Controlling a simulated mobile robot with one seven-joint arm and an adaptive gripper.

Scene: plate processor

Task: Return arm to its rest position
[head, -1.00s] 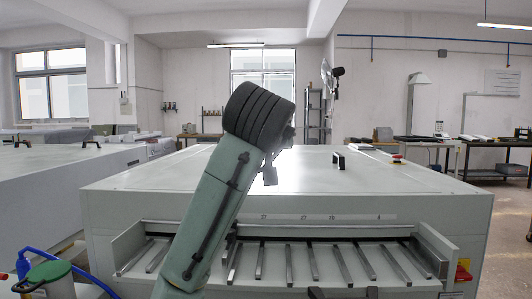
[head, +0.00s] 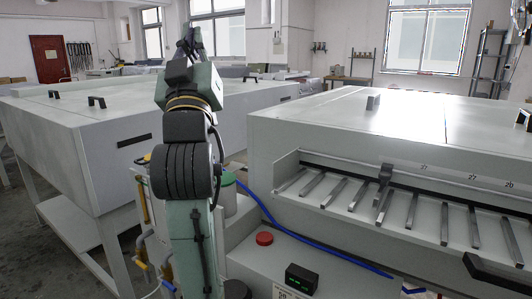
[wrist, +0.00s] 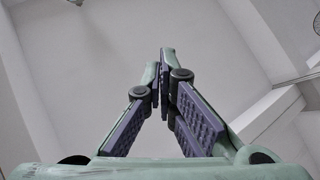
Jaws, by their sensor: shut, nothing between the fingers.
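My gripper (wrist: 165,62) is shut and empty in the wrist view, its two fingers meeting at the tips. Behind it the wrist view shows only pale ceiling and a beam. In the head view my green arm stands upright left of centre, folded at a black ribbed joint. My gripper (head: 190,40) is at the top of the arm, pointing up, small and partly hidden by the arm's own links. It touches nothing that I can see.
The plate processor (head: 400,125) stands at right, with a slatted feed tray (head: 345,195) in front. A red button (head: 264,238) and a small black display box (head: 301,278) sit on its lower ledge. Another large grey machine (head: 70,125) stands at left. A blue hose (head: 300,235) runs between.

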